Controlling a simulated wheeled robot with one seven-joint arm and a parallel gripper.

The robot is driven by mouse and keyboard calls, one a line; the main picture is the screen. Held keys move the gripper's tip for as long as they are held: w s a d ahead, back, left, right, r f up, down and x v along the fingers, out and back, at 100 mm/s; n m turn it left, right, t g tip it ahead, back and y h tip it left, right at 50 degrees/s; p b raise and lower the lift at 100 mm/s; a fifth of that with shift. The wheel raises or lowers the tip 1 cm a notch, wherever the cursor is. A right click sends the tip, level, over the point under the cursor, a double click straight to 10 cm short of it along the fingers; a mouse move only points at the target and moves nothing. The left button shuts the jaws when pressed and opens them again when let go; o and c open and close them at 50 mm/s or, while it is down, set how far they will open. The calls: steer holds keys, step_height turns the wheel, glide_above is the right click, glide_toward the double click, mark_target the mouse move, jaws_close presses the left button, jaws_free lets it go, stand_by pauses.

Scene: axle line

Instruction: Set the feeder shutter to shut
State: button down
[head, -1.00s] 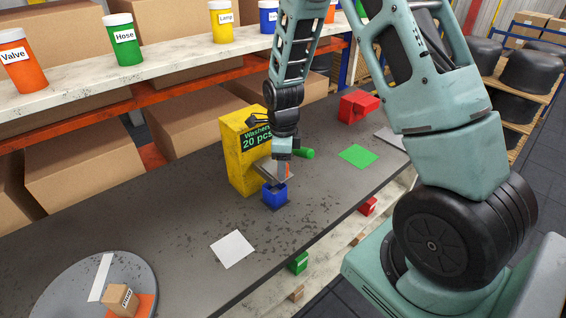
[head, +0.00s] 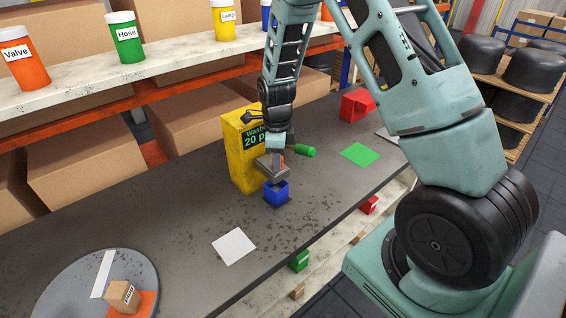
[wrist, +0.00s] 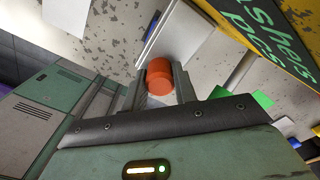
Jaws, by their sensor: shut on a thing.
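The feeder (head: 238,160) is a yellow box labelled "Washers 20 pcs", standing upright on the dark bench. A grey plate-like part sticks out low at its front, above a small blue open box (head: 277,194). My gripper (head: 278,163) is at the feeder's front, pointing down. In the wrist view, my gripper (wrist: 161,90) is shut on an orange round knob (wrist: 160,78), which sits between its fingers. The shutter itself is mostly hidden by my gripper, so I cannot tell its exact position.
A green cylinder (head: 305,151) lies right of the feeder, close to my gripper. A green sheet (head: 360,154) and a red block (head: 357,104) are further right. A white sheet (head: 233,246) and a round grey turntable (head: 60,290) are at left front. A shelf runs behind.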

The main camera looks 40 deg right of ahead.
steer(key=shift+w, duration=0.25)
steer(key=c, duration=1.1)
jaws_free()
steer(key=shift+w, duration=0.1)
step_height(320, 180, up, 18)
steer(key=b, duration=0.4)
steer(key=shift+f, duration=0.25)
